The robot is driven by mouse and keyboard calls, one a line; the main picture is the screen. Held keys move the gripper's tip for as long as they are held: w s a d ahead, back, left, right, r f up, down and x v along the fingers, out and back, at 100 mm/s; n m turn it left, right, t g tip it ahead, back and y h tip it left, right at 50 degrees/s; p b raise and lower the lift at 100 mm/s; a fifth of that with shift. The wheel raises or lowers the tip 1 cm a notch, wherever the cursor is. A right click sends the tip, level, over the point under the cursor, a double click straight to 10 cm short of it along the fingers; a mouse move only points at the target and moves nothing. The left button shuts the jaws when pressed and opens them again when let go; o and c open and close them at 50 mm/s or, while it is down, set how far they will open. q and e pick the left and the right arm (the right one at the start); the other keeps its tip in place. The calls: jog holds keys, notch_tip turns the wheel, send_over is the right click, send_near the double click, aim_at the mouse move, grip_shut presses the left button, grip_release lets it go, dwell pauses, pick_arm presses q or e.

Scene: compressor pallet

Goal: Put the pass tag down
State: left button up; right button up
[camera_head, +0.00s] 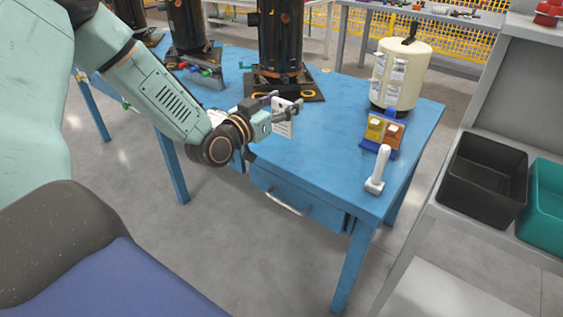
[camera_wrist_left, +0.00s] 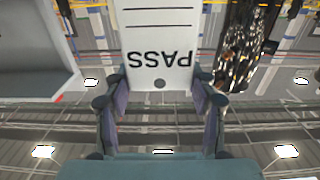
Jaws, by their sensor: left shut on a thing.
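The pass tag (camera_head: 284,124) is a white card with dark lines, held up above the blue table (camera_head: 310,160) near its front edge. In the left wrist view the tag (camera_wrist_left: 158,45) shows the word PASS upside down and a dark hole near the gripped edge. My left gripper (camera_head: 277,105) is shut on the tag, one finger on each side of it in the wrist view (camera_wrist_left: 160,88). Whether the tag touches the table is hard to tell. My right gripper is not in view.
A black compressor (camera_head: 280,40) stands behind the tag. To the right are a cream tank (camera_head: 401,75), a blue holder with orange-yellow blocks (camera_head: 382,130) and a white upright handle-like item (camera_head: 379,168). Black (camera_head: 484,180) and teal (camera_head: 546,205) bins sit on a shelf. The table's front middle is clear.

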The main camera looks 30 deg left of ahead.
aim_at(278, 128)
pick_arm(q)
jog(key=f+b, duration=0.2)
jog(key=f, duration=0.3)
jog(key=shift+w+a+f+b, duration=0.1)
jog(key=shift+w+a+b, duration=0.15)
jog(key=shift+a+b, duration=0.15)
jog(key=shift+f+b, duration=0.35)
jog(key=shift+f, duration=0.55)
notch_tip(278, 128, down, 3)
jog(key=shift+d+b, duration=0.1)
jog(key=shift+b, duration=0.75)
jog(key=shift+f, duration=0.1)
jog(key=o, duration=0.9)
jog(key=shift+o, duration=0.2)
